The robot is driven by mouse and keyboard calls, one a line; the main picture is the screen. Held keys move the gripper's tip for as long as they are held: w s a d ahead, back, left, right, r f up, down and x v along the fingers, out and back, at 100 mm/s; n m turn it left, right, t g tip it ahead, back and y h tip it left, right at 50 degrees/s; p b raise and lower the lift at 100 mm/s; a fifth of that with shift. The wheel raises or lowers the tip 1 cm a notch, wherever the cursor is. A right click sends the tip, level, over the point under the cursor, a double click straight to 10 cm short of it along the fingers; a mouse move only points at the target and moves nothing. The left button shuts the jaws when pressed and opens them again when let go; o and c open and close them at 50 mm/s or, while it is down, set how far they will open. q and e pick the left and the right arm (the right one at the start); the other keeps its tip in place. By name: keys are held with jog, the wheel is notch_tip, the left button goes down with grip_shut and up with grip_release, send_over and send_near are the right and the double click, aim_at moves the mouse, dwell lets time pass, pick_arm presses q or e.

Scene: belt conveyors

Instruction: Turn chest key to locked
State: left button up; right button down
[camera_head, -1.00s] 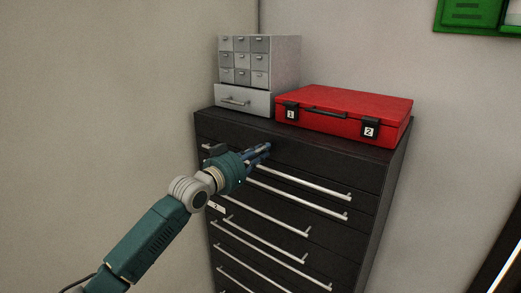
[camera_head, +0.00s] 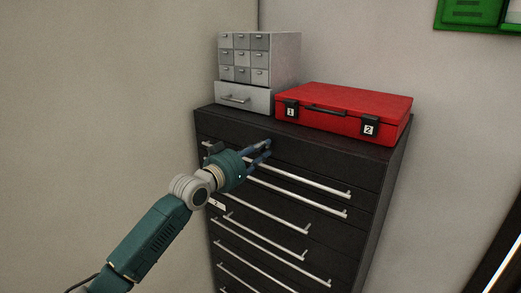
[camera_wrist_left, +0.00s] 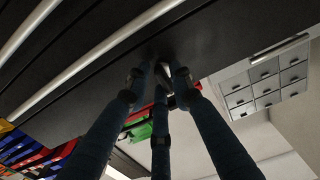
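The black tool chest (camera_head: 325,160) stands against the wall, with long silver drawer handles down its front. My left gripper (camera_head: 268,149) is at the plain panel near the chest's top, above the upper handle, with its blue fingers spread apart. In the left wrist view, the three fingers (camera_wrist_left: 160,80) surround a small metallic piece, perhaps the key (camera_wrist_left: 166,68), on the black face. Its turn position cannot be made out, and in the head view my gripper hides it. My right gripper is in neither view.
A red case (camera_head: 345,110) with tags 1 and 2 lies on the chest top, beside a grey small-drawer cabinet (camera_head: 285,60). Silver handles (camera_head: 305,182) stick out just below my gripper. A green box (camera_head: 475,14) is at the upper right.

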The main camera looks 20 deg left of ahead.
pick_arm(q)
jog(key=v, duration=1.2)
dwell(0.4)
